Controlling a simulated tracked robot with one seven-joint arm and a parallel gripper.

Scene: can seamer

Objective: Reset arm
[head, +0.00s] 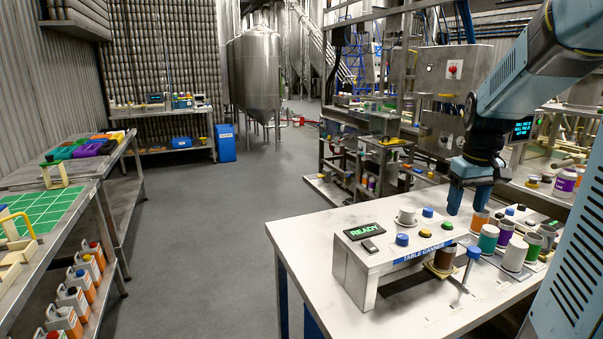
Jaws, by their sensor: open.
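My gripper (470,198) hangs from my blue arm at the right of the head view. Its two blue fingers point down and are apart, with nothing seen between them. It is above the back part of the white table (300,235), over the row of cans. The table canner (400,245) stands on this table, with a lit READY display (365,231). A brown can (443,259) stands at the canner's right end, partly under its top. An orange can (480,221), a teal can (488,238) and several others stand to the right, below my gripper.
A blue-topped lever (472,257) rises in front of the cans. A metal shelf bench (85,215) with a green mat (45,214) and several bottles runs along the left. A blue bin (226,143) stands farther back. The grey floor (210,225) between is clear.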

